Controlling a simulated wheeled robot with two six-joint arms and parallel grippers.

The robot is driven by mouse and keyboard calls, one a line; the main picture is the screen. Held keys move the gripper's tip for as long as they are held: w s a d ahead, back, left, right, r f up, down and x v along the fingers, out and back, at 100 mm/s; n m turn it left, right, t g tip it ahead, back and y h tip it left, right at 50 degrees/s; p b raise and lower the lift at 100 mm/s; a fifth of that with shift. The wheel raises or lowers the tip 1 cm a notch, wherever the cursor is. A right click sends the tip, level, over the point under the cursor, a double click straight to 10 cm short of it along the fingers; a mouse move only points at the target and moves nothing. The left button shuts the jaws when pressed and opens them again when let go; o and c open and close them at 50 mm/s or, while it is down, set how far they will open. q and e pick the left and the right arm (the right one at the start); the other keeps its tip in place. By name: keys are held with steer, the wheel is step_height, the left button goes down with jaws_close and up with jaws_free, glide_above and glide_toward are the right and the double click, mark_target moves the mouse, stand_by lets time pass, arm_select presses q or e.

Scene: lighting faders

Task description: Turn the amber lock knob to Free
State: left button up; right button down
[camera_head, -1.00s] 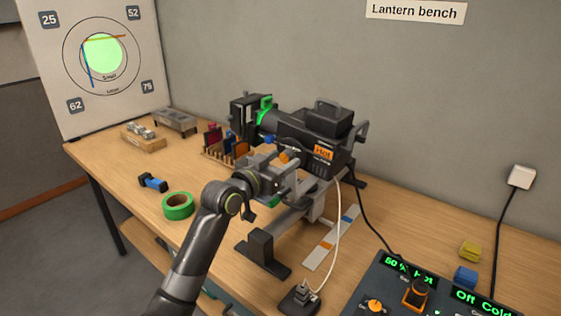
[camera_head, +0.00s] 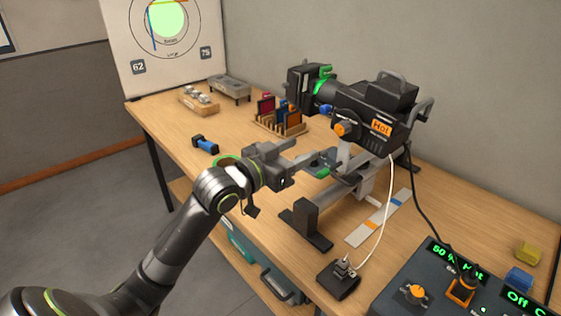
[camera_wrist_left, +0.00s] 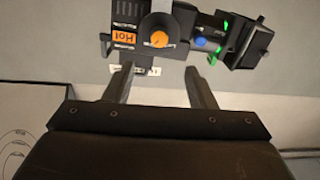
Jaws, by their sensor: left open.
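The amber knob (camera_head: 345,129) is on the side of the black lantern (camera_head: 375,106), left of its orange "Hot" label. In the left wrist view the amber knob (camera_wrist_left: 159,39) sits on a dark round plate, ahead of the fingertips. The small lettering around it is too blurred to read. My left gripper (camera_head: 316,160) is below and left of the knob in the head view, not touching it. Its two fingers stand apart with nothing between them in the left wrist view (camera_wrist_left: 160,75). My right gripper is not in view.
A blue knob (camera_head: 326,110) and a green part (camera_head: 322,78) are near the lantern's front. A slide rack (camera_head: 280,125) stands behind my gripper. A white cable hangs to a black box (camera_head: 338,280). A control console (camera_head: 440,285) is at the front right.

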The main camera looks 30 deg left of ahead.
arm_select(q)
steer(key=shift+v, duration=2.3)
steer(key=s+a+f+n+g+y, duration=0.1)
steer(key=s+f+n+g+y, duration=0.3)
steer(key=f, duration=0.6)
steer(key=s+a+f+m+g+y, duration=0.1)
steer(key=s+a+f+g+y, duration=0.1)
steer(key=s+f, duration=0.6)
steer(key=s+f+n+g+y, duration=0.2)
steer(key=s+f+g, duration=0.5)
steer(key=s+f, duration=0.85)
step_height(320, 180, down, 22)
steer(key=s+a+g, duration=0.2)
steer(key=s+f, duration=1.5)
steer(key=f, duration=0.2)
steer(key=shift+d+g+h, duration=0.4)
steer(key=shift+d, duration=0.05)
